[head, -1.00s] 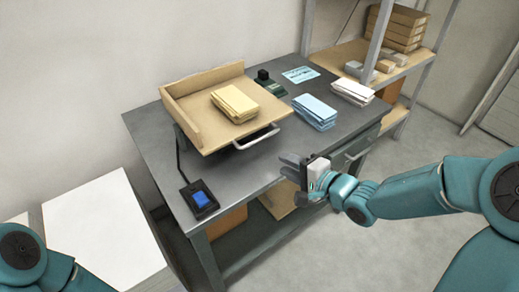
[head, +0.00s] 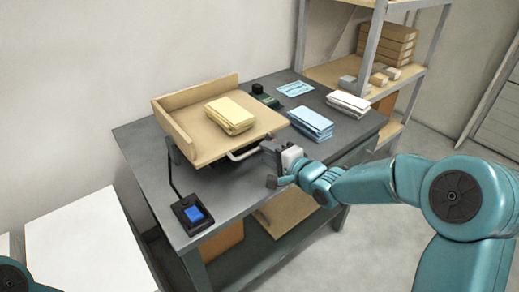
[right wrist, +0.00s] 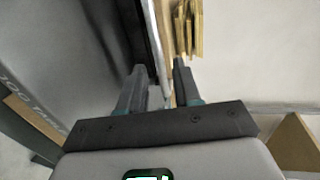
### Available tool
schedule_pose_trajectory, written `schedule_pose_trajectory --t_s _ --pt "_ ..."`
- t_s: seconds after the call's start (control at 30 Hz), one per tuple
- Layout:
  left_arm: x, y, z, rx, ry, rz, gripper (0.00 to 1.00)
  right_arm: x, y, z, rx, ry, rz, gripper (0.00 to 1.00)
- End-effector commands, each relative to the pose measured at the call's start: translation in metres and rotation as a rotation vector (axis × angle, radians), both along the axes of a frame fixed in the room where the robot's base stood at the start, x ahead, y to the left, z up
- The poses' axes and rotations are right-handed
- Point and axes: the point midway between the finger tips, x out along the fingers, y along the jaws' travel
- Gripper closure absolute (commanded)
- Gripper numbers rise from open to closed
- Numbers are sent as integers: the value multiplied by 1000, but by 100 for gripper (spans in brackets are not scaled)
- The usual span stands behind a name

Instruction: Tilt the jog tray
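The jog tray (head: 190,141) is a tan, shallow tray with raised walls at its back and left, on the grey workbench. A stack of yellow paper (head: 231,115) lies on it; its edges show in the right wrist view (right wrist: 187,25). A pale metal handle (head: 243,153) runs along the tray's front edge. My right gripper (head: 267,166) is at the handle's right end. In the right wrist view, its fingers (right wrist: 160,85) are apart, with the handle bar (right wrist: 158,45) running between them. Whether they touch it is unclear. My left gripper is out of view.
A pedal-like switch with a blue top (head: 193,214) lies at the bench's front left. Blue (head: 311,124) and white (head: 348,103) paper stacks lie right of the tray. A shelf (head: 340,65) stands behind right. A white surface (head: 90,245) is at lower left.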

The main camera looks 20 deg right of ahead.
Motion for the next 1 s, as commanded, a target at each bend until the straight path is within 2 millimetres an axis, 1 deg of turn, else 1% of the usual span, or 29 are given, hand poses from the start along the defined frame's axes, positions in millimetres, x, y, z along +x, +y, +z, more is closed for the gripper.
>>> schedule_pose_trajectory --t_s 0.03,0.1,0.23,0.4,0.6,0.63,0.67,0.7,0.73,0.9,0.97,1.0 --pt "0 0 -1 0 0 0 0 10 5 -3 1 -1 2 67" --pt "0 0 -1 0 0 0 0 20 9 -5 -1 0 2 67" --pt "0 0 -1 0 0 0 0 34 13 -7 0 -1 0 67" --pt "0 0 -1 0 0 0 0 40 16 -9 1 0 0 67" --pt "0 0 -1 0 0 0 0 40 15 -9 1 0 0 67" --pt "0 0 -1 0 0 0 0 40 15 -9 1 0 0 74" --pt "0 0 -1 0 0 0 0 40 15 -9 1 0 0 84" --pt "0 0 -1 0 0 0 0 40 15 -9 1 0 0 97" --pt "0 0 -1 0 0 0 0 40 15 -9 1 0 0 100" --pt "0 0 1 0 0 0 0 40 15 -8 0 1 0 100" --pt "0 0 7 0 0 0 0 40 15 -4 -3 8 0 100" --pt "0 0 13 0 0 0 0 41 16 0 -5 15 0 100"
